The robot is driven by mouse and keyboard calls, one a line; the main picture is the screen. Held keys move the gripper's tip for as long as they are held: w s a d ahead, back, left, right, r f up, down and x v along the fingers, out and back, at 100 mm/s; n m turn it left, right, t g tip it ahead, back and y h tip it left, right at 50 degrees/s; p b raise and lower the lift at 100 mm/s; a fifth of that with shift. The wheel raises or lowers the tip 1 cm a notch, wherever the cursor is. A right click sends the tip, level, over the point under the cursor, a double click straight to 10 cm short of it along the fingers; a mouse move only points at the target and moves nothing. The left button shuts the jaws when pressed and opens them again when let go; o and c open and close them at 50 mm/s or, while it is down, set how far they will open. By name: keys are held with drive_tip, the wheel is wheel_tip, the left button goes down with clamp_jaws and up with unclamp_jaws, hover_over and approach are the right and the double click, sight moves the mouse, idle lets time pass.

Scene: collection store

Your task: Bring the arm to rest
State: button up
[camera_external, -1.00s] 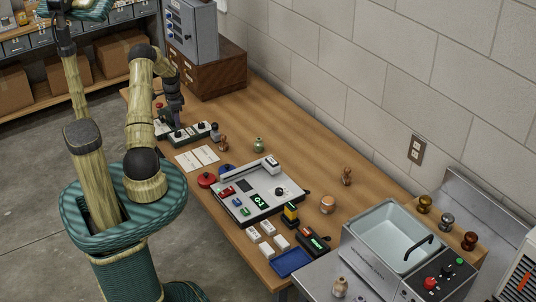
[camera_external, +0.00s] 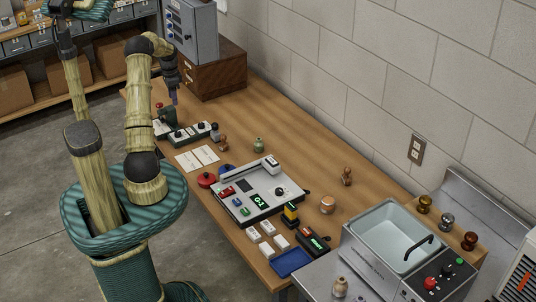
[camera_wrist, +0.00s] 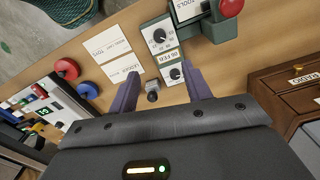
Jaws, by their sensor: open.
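My gripper (camera_external: 173,96) is at the far left end of the wooden table (camera_external: 290,130), raised above a dark green control box with knobs (camera_external: 193,132). Its fingers point down. In the wrist view the two purple-grey fingers of my gripper (camera_wrist: 160,88) stand apart with nothing held between them. The control box's knob panels (camera_wrist: 160,37) show beyond the fingertips.
A grey cabinet (camera_external: 192,32) on a wooden drawer chest (camera_external: 216,72) stands close behind my gripper. Two paper cards (camera_external: 197,158), a red round object (camera_external: 206,180) and a white device tray (camera_external: 262,205) lie nearer. A sink (camera_external: 392,238) is at right. The table's middle back is clear.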

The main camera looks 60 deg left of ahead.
drive_tip(key=w+d+r, duration=0.2)
drive_tip(key=w+d, duration=0.1)
drive_tip(key=d, duration=0.5)
drive_tip(key=w+d+r+t+p, duration=0.1)
drive_tip(key=w+d, duration=0.2)
drive_tip(key=d, duration=0.6)
drive_tip(key=w+d+r, duration=0.2)
drive_tip(key=w+d, duration=0.1)
drive_tip(key=d, duration=0.5)
drive_tip(key=s+d+n, duration=0.1)
drive_tip(key=s+d, duration=0.4)
drive_tip(key=d, duration=0.6)
drive_tip(key=s+d+r+n+t+p, duration=0.1)
drive_tip(key=s+d, duration=0.5)
drive_tip(key=d, duration=0.6)
drive_tip(key=shift+t, duration=0.3)
